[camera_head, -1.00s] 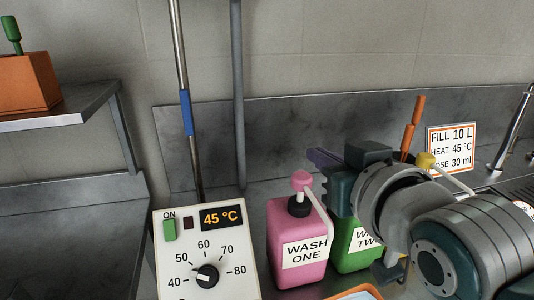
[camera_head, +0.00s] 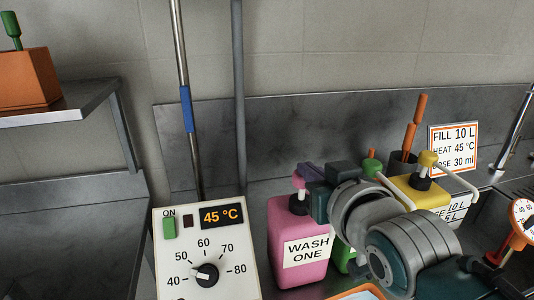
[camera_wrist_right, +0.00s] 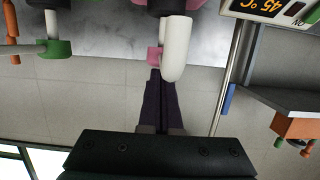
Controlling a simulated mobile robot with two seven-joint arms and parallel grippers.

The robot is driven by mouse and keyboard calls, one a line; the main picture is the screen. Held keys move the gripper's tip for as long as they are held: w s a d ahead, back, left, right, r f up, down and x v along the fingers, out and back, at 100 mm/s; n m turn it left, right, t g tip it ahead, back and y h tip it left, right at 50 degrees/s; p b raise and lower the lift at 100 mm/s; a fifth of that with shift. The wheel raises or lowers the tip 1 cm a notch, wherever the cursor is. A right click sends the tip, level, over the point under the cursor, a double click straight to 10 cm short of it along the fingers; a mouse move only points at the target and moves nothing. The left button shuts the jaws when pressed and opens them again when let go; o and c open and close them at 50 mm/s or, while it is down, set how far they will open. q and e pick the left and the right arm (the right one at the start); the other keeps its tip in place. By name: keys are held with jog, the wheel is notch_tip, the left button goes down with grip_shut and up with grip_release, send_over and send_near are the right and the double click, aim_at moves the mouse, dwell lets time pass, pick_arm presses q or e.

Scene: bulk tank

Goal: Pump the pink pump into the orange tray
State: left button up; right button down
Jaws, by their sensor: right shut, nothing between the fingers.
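The pink jug (camera_head: 284,234) labelled WASH ONE stands upright on the steel counter. Its pink pump head (camera_head: 298,184) is partly covered by my right gripper. My right gripper (camera_head: 304,171) is shut and empty, its dark purple fingertips right at the pump head. In the right wrist view the closed fingertips (camera_wrist_right: 156,77) are close beside the pink pump head (camera_wrist_right: 153,56) and the white spout (camera_wrist_right: 177,48); I cannot tell if they touch. The orange tray (camera_head: 340,296) shows only as a rim at the bottom edge. My left gripper is out of view.
A green jug (camera_head: 341,262) is mostly hidden behind my right arm. A yellow jug (camera_head: 418,193) stands to its right. The control box (camera_head: 210,244) reading 45 °C stands left of the pink jug. A blue-gripped pole (camera_head: 187,110) rises behind it.

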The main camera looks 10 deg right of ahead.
notch_tip(320, 180, down, 3)
jog(key=shift+r+b, duration=0.2)
jog(key=shift+b, duration=0.6)
jog(key=shift+r, duration=0.1)
jog(key=shift+r+p, duration=0.2)
jog(key=shift+p, duration=0.2)
notch_tip(320, 180, up, 5)
jog(key=p, duration=0.4)
jog(key=shift+w+d, duration=0.1)
jog(key=shift+s+f, duration=0.2)
jog(key=shift+s, duration=0.3)
jog(key=shift+s+f, duration=0.15)
jog(key=shift+s, duration=0.3)
jog(key=v, duration=0.7)
jog(key=shift+s, duration=0.1)
jog(key=shift+s+r, duration=0.15)
jog(key=shift+s, duration=0.3)
